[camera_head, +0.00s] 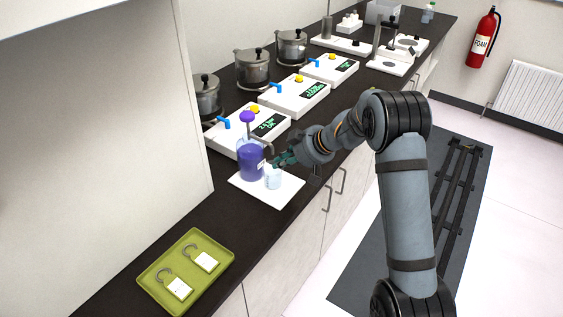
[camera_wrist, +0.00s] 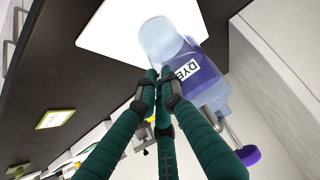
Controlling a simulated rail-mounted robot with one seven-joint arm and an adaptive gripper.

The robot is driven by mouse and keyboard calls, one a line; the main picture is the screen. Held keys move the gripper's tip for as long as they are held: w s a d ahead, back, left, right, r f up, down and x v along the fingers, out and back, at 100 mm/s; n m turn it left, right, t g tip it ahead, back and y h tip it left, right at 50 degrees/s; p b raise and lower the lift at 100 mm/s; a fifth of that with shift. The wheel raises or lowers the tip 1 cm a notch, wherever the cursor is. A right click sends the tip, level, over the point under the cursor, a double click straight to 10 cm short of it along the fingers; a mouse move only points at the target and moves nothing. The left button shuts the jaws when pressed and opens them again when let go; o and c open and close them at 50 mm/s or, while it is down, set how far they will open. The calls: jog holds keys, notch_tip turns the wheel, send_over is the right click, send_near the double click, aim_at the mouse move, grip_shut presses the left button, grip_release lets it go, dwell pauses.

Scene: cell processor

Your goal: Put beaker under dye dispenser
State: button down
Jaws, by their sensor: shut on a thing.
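The beaker (camera_head: 273,178) is a small clear vessel on the white mat (camera_head: 276,197), just right of the dye dispenser. The dye dispenser (camera_head: 250,160) is a purple bottle with a purple pump knob, standing on the same mat. My gripper (camera_head: 289,158) reaches the beaker from the back right. In the wrist view the beaker (camera_wrist: 160,42) is at the fingertips of my gripper (camera_wrist: 160,76), which are shut on its edge. The dispenser (camera_wrist: 201,78) with its DYE label stands close beside it in that view. The dispenser's spout is partly hidden in the head view.
A green tray (camera_head: 148,277) with two tagged padlock-like items lies at the front left. White machines (camera_head: 292,96) with blue taps and metal pots (camera_head: 252,68) line the counter behind. The counter between tray and mat is clear.

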jog(key=shift+f+b, duration=0.2)
jog(key=shift+b, duration=0.1)
jog(key=c, duration=2)
grip_release()
jog(key=shift+r, duration=0.1)
jog(key=shift+o, duration=0.4)
jog(key=shift+r+p, duration=0.2)
jog(key=shift+p, duration=0.2)
jog(key=b+v, duration=0.2)
jog(key=v, duration=1)
jog(key=shift+d+f, duration=0.1)
jog(key=shift+f, duration=0.05)
